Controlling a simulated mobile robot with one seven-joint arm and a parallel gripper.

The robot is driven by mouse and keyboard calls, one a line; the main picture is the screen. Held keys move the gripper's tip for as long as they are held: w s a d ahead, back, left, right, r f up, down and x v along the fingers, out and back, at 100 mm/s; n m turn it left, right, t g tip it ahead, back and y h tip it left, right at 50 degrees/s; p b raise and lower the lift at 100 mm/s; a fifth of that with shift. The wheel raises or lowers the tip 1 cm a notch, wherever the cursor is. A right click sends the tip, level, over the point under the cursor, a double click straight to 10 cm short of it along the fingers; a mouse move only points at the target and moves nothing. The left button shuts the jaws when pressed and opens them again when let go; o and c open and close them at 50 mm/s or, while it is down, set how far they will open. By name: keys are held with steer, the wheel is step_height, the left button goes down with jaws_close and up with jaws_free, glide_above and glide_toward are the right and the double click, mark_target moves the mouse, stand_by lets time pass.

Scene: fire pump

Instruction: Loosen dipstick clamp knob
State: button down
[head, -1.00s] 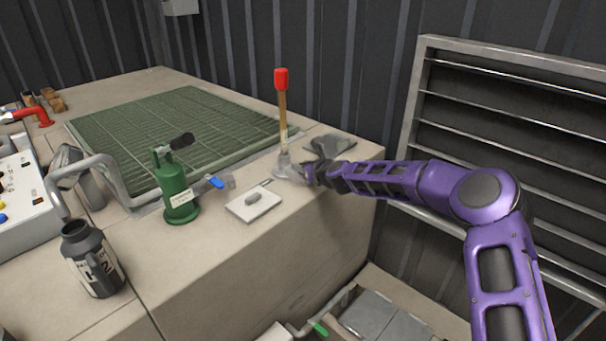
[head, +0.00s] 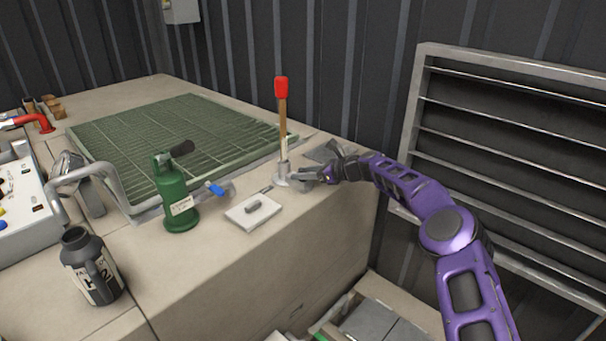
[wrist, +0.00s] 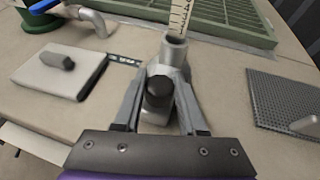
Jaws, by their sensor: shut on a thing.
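The dipstick (head: 282,118) stands upright with a red top and a wooden shaft, its lower end in a grey metal socket (head: 283,170). In the wrist view its marked scale (wrist: 180,18) enters the socket (wrist: 174,50). The dark clamp knob (wrist: 159,92) sits on the near side of the socket, between my fingers. My gripper (head: 305,176) reaches in from the right, low at the socket. In the wrist view my gripper (wrist: 158,98) has one finger on each side of the knob and is shut on it.
A white plate with a dark handle (head: 253,209) lies left of the socket. A green pump body (head: 176,195) and blue-handled valve (head: 214,188) stand farther left. A grey mesh pad (wrist: 282,102) is at right in the wrist view. Green grating (head: 180,135) lies behind.

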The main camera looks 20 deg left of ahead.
steer(key=shift+n+g, duration=0.3)
steer(key=shift+g, duration=0.1)
stand_by(0.3)
steer(key=shift+c, duration=2.3)
jaws_free()
steer(key=p+v, duration=0.2)
steer(key=v, duration=1.5)
steer(key=shift+d, duration=0.2)
steer(key=shift+s, duration=0.1)
